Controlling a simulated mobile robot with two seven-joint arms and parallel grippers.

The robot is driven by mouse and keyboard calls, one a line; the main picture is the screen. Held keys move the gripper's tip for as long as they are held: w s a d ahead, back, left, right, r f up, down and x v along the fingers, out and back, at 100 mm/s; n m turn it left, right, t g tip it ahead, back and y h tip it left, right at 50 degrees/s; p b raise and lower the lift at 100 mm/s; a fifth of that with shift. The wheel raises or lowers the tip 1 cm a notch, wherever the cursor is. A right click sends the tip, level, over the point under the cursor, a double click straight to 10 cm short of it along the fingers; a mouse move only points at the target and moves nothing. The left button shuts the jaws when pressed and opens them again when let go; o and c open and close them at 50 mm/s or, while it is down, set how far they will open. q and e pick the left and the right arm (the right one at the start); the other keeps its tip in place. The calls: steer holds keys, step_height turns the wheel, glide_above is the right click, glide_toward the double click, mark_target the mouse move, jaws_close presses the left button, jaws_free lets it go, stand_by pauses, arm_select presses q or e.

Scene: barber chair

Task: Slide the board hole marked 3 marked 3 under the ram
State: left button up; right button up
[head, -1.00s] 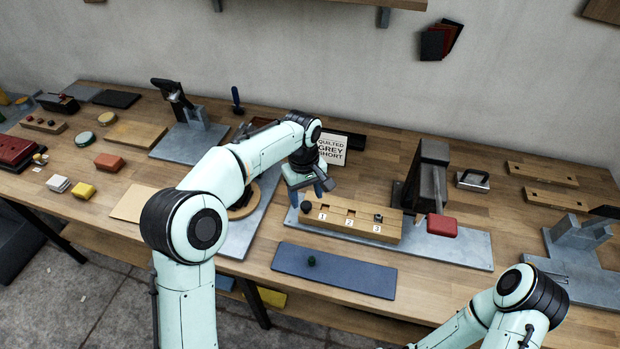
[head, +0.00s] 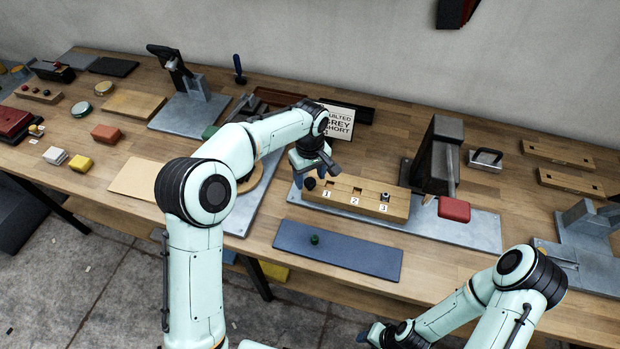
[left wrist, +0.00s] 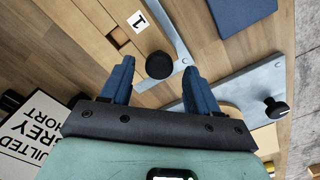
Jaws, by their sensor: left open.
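The wooden board (head: 345,203) lies on a grey metal base plate (head: 470,232), with holes labelled 1, 2 and 3 from left to right. A small metal piece (head: 386,197) sits at hole 3. A black round knob (head: 309,184) is at the board's left end. The dark press with the ram (head: 436,155) stands right of the board, with a red-ended lever (head: 454,209). My left gripper (head: 311,174) is open at the knob. In the left wrist view the knob (left wrist: 159,65) shows between the open fingertips. My right gripper (head: 378,336) is low at the bottom edge, its jaws unclear.
A blue mat (head: 345,251) with a green knob lies in front of the board. A label card (head: 342,120) stands behind my left gripper. A metal handle block (head: 486,160) and more fixtures are at right. Several small blocks lie at far left.

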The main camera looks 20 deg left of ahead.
arm_select(q)
steer(key=shift+f, duration=0.7)
jaws_close()
